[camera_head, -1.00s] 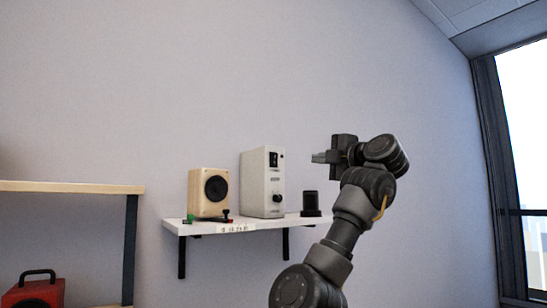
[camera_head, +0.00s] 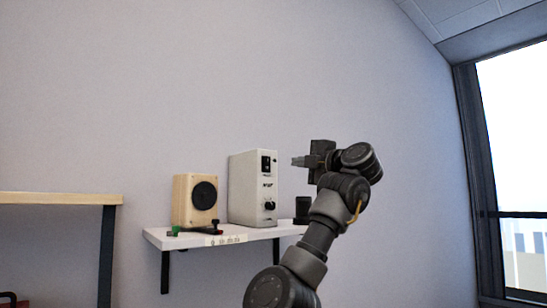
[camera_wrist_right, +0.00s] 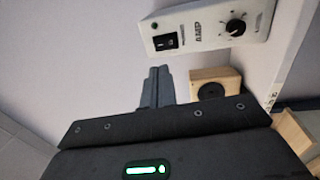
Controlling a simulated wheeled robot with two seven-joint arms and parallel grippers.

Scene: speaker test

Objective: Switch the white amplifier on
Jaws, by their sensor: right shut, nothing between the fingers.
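The white amplifier (camera_head: 245,190) stands upright on a white wall shelf (camera_head: 160,240). Its front has a black rocker switch (camera_head: 266,165) near the top and a black knob (camera_head: 269,206) lower down. In the right wrist view the amplifier (camera_wrist_right: 200,35) lies sideways at the top, with the switch (camera_wrist_right: 166,41) at its left end and the knob (camera_wrist_right: 236,27) to the right. My right gripper (camera_head: 297,161) is shut and empty, just right of the switch at about its height, apart from it in the picture. Its closed fingers (camera_wrist_right: 157,88) point toward the amplifier. My left gripper is not in view.
A wooden speaker (camera_head: 183,200) stands left of the amplifier. Small green (camera_head: 175,231) and red-black pieces lie at the shelf's front. A black object (camera_head: 302,208) stands at its right, partly behind my arm. A wooden shelf (camera_head: 60,198) is at left. The wall above is clear.

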